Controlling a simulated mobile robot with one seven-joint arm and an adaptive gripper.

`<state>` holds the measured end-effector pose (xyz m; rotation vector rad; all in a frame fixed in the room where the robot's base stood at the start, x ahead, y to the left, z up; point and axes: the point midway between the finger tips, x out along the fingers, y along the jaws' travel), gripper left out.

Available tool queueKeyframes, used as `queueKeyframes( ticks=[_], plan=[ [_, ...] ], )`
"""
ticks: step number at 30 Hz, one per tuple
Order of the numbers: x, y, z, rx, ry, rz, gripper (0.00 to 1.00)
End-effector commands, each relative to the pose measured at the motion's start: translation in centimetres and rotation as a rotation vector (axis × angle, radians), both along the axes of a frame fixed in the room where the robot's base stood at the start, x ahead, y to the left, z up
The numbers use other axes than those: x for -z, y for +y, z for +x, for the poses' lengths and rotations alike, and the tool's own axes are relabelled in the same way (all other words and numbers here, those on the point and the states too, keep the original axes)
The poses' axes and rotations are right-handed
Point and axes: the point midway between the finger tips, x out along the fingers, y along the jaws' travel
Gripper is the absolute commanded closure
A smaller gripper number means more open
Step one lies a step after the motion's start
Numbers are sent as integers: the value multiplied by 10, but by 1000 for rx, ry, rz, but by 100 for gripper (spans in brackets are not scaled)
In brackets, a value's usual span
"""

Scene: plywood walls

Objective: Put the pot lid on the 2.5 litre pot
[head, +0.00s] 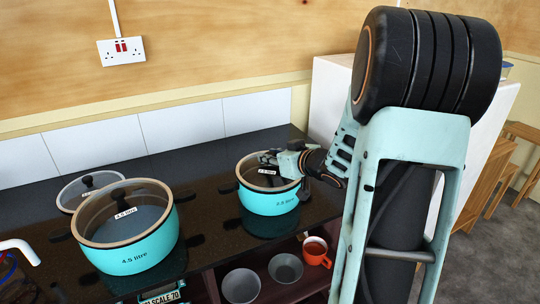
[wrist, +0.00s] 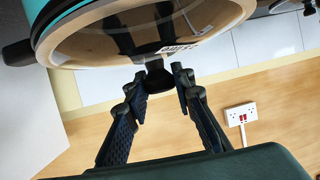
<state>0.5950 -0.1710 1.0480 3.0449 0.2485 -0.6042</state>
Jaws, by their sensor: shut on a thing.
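The small turquoise 2.5 litre pot (head: 270,201) stands on the dark counter, right of the larger pot. A glass pot lid with a tan rim (wrist: 100,52) lies over its mouth in the wrist view, and its rim lines up closely with the pot (wrist: 46,12). I cannot tell whether it is fully seated. My gripper (head: 272,161) reaches in from the right over this pot. In the wrist view my gripper (wrist: 160,78) is shut on the lid's black knob (wrist: 155,76). In the head view my fingers partly hide the lid.
A larger turquoise 4.5 litre pot (head: 135,254) with its own lid (head: 112,218) stands at left. Another glass lid (head: 75,191) is behind it. Two grey bowls (head: 241,286) and an orange mug (head: 316,252) sit on the shelf below. A wall socket (head: 121,49) is behind.

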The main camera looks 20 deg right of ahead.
Motion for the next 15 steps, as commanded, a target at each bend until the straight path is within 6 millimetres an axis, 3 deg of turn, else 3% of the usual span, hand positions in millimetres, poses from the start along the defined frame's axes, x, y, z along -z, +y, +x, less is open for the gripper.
queueKeyframes(
  ticks=[13, 14, 15],
  plan=[
    [3, 0, 0, 0, -2, -1, 100],
    [3, 0, 0, 0, -2, -1, 74],
    [3, 0, 0, 0, -2, -1, 70]
  ],
)
